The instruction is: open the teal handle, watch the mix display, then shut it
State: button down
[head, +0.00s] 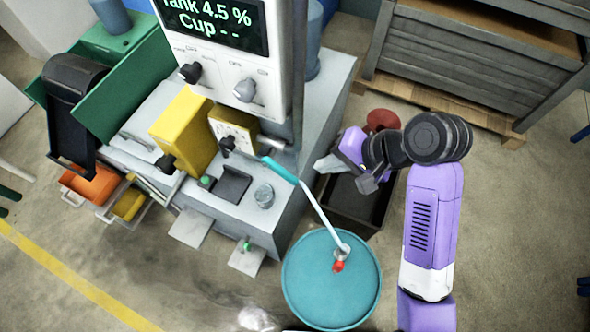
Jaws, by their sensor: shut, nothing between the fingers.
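The teal handle (279,170) is the grip at the upper end of a pale lever that slants down to a pivot by a red knob (338,266) on the teal drum (305,290). My gripper (322,165) is shut and empty, to the right of the teal handle and apart from it in the picture. The mix display (212,22) is dark with pale text reading "Tank 4.5 %" and "Cup - -"; its top edge is cut off by the frame. A small grey cup (264,196) stands on the machine's bench near the handle.
A dark open bin (365,208) lies below my gripper. A yellow box (184,130) and knobs are on the machine to the left. A green bin (135,85) is further left.

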aim_at(293, 178)
jog(key=p+x, duration=0.1)
jog(key=x, duration=1.1)
jog(key=shift+f, duration=0.25)
notch_tip(293, 178, down, 2)
jog(key=y+b, duration=0.1)
jog(key=b, duration=0.1)
jog(key=y+b, duration=0.1)
jog(key=b, duration=0.1)
jog(key=shift+f+t+y, duration=0.25)
jog(key=shift+t+y, duration=0.05)
jog(key=shift+t, duration=0.1)
jog(key=f+y+b, duration=0.1)
jog(key=b, duration=0.1)
jog(key=t+y+b, duration=0.1)
jog(key=b, duration=0.2)
jog(key=shift+w+a+f, duration=0.1)
jog(key=shift+a+f, duration=0.3)
jog(key=y+b, duration=0.1)
jog(key=b, duration=0.2)
jog(key=a+f+t+y+b, duration=0.1)
jog(key=y+b, duration=0.1)
jog(key=b, duration=0.1)
jog(key=shift+w+f, duration=0.2)
jog(key=shift+w+a+f+y+b, duration=0.1)
jog(key=shift+a+y+b, duration=0.25)
jog(key=shift+y+b, duration=0.4)
jog(key=shift+w+a+b, duration=0.1)
jog(key=shift+a+b, duration=0.2)
jog(key=shift+b, duration=0.35)
jog(key=shift+a, duration=0.15)
